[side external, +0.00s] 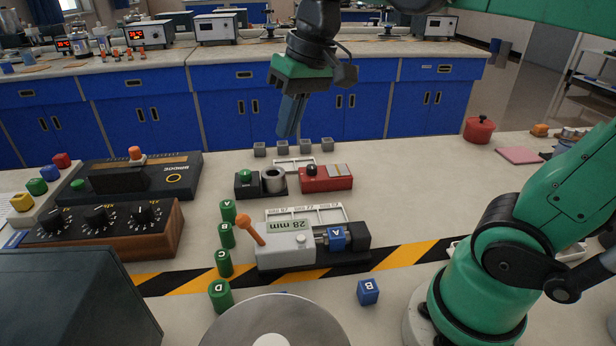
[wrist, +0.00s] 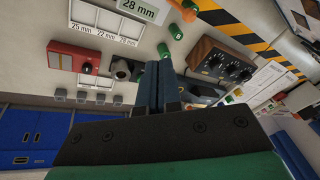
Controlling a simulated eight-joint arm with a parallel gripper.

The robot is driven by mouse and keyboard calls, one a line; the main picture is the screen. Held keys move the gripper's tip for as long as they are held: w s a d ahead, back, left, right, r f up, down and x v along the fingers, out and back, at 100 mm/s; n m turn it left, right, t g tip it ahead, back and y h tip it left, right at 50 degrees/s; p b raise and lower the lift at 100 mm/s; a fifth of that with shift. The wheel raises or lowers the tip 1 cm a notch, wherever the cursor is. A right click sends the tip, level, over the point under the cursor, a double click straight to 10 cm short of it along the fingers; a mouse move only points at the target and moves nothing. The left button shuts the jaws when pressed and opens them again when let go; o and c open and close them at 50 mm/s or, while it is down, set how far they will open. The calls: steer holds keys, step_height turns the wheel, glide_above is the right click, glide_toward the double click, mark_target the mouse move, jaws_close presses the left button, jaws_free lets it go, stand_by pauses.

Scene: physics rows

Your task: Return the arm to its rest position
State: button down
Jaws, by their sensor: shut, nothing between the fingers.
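My gripper (side external: 289,117) hangs in the air above the bench, at the upper middle of the side external view. Its blue-grey fingers point down and are closed together with nothing between them. In the wrist view my gripper (wrist: 158,66) also shows its fingers side by side and shut. It is apart from everything on the bench below. My green arm rises at the right of the side external view and its upper links leave the top edge.
Below are a red box (side external: 326,178), a dark block with a grey cylinder (side external: 273,180), a grey gauge device (side external: 285,250) and several green cylinders (side external: 227,210). Blue cube B (side external: 368,291) lies in front. A dial box (side external: 100,229) stands left, a red pot (side external: 479,129) right.

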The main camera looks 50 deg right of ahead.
step_height(320, 180, down, 9)
steer(key=s+n+t+h, duration=0.1)
steer(key=s+t, duration=0.1)
steer(key=t, duration=0.2)
steer(key=shift+r+n+h, duration=0.2)
steer(key=shift+n+h, duration=0.1)
